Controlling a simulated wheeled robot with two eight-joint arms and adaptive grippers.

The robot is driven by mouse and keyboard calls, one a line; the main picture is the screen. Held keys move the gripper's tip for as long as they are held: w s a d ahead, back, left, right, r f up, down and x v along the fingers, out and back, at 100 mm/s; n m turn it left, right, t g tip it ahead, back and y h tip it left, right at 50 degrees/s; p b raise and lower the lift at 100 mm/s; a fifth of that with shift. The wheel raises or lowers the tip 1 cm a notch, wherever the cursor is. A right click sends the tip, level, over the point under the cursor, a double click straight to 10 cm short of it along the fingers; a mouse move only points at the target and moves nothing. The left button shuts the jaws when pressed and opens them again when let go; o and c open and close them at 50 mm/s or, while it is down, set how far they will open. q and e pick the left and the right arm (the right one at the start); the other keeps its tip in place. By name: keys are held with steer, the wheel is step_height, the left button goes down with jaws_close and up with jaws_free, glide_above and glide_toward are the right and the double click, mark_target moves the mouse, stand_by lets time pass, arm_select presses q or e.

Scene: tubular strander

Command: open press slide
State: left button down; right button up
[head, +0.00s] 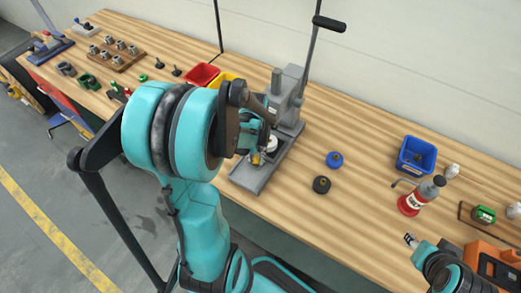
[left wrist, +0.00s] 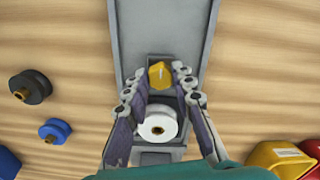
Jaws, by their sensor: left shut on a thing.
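The grey press (head: 288,88) stands on the wooden bench, its tall lever ending in a black handle (head: 330,22). Its grey base carries a yellow knob (head: 256,159) and a white wheel-like part (head: 271,143). My left gripper (head: 262,150) reaches down over the base. In the left wrist view, its fingers (left wrist: 160,78) are shut on the yellow knob (left wrist: 160,74). The white part (left wrist: 157,124) lies between the fingers, nearer the palm. My left arm hides part of the press base in the head view. My right gripper (head: 411,240) is at the lower right, small, its jaws unclear.
A black wheel (head: 321,184) and a blue wheel (head: 334,159) lie right of the press. Red (head: 202,76) and yellow bins stand on its left. Bench between is clear.

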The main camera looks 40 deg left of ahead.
arm_select(q)
steer(key=s, duration=0.6)
steer(key=s+d, duration=0.1)
steer(key=s, duration=0.2)
steer(key=shift+s+p, duration=0.15)
steer(key=shift+p, duration=0.15)
steer(key=c, duration=1.3)
jaws_free()
steer(key=shift+o, duration=0.2)
steer(key=shift+r, duration=0.1)
step_height(320, 180, up, 12)
